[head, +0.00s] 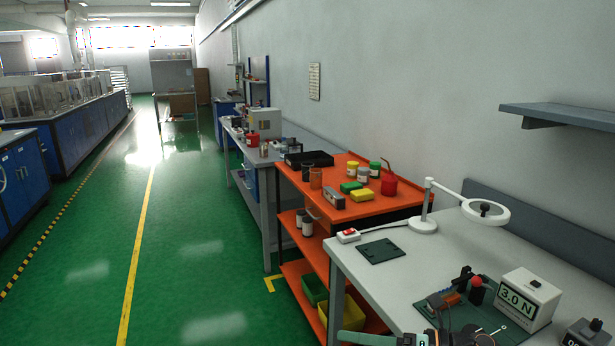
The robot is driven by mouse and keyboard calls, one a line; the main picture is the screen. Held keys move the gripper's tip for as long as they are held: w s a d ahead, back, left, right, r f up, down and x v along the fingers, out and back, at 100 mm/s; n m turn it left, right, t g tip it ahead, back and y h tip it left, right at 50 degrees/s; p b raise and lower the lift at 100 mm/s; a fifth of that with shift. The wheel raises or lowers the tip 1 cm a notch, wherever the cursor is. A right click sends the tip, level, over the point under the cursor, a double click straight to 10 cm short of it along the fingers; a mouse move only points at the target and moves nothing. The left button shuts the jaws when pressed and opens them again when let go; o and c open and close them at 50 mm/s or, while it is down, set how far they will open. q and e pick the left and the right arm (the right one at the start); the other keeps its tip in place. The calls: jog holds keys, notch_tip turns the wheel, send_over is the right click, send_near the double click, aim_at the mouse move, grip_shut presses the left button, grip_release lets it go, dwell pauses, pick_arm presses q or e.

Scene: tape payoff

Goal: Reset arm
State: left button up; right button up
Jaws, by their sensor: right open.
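A small dark and orange device (448,298) stands on a dark green board at the lower right of the head view. A red ball knob (477,282) shows at its right side; which part of it is the arm is too small to tell. A white box (527,298) reading "3.0 N" stands just right of it. My right gripper (474,338) shows only in part at the bottom edge, dark, open, in front of the device and apart from the knob as far as I can tell. My left gripper is not in view.
The grey bench (470,240) holds a white ring lamp (486,210), a dark green mat (381,251) and a red-button switch (348,236). A second dark box (587,336) is cut off at the lower right. An orange shelf cart (300,178) adjoins the bench. Green floor (200,270) is clear at left.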

jog(key=s+d+f+n+t+h+p, duration=0.1)
jog(key=s+f+n+h, duration=0.3)
jog(key=s+f+n, duration=0.4)
jog(key=s+d+f+n+t+h+p, duration=0.1)
jog(key=s+d+f+n+h, duration=0.3)
jog(key=n, duration=1)
jog(key=s+d+f+n+t+h+p, duration=0.1)
jog(key=s+f+n+h, duration=0.4)
jog(key=s+f+n, duration=0.6)
jog(key=shift+s+d+f+t+h, duration=0.4)
jog(key=shift+s+d+t, duration=0.1)
jog(key=shift+d, duration=0.3)
